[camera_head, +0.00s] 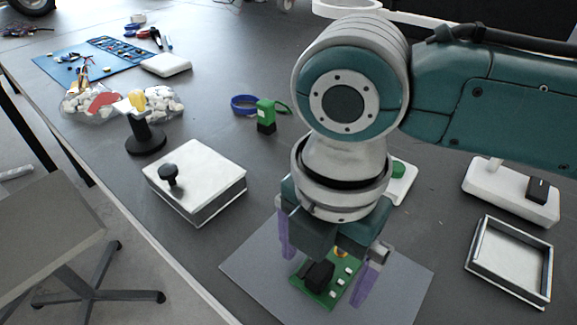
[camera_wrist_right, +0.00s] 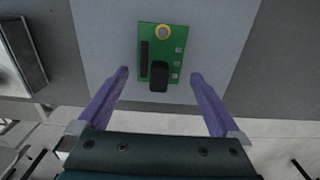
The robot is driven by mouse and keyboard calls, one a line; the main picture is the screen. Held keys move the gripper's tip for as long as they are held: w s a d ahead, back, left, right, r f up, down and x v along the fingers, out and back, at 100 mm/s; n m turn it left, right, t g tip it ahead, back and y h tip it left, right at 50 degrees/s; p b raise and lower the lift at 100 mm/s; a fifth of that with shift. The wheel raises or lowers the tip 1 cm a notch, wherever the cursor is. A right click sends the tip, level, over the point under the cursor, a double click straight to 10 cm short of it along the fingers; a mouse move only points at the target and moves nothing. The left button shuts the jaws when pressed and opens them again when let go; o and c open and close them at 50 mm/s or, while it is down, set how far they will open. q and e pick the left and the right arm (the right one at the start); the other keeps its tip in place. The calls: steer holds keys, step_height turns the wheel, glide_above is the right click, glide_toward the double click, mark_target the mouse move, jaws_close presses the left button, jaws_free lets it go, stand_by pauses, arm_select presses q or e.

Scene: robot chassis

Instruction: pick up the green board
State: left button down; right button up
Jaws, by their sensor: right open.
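The green board (camera_head: 325,288) lies flat on a grey mat (camera_head: 260,262) near the table's front edge. It carries a black block, small white parts and a round gold-ringed part. It also shows in the right wrist view (camera_wrist_right: 166,40), beyond and between my fingertips. My right gripper (camera_head: 326,272) is open above the board, its two purple fingers on either side of it. In the right wrist view the fingers (camera_wrist_right: 160,76) are spread wider than the board, with nothing between them touching. My left gripper is not in view.
A white box with a black knob (camera_head: 200,180) stands left of the mat. An open metal tray (camera_head: 510,260) and a white device (camera_head: 510,190) are at right. A black stand (camera_head: 146,138), blue tape (camera_head: 243,104) and a green-black block (camera_head: 266,115) lie farther back.

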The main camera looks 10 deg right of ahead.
mark_target(323, 269)
steer(key=shift+f, duration=0.65)
steer(key=shift+r, duration=0.1)
steer(key=c, duration=1.3)
step_height(323, 269, up, 20)
steer(key=p, duration=0.5)
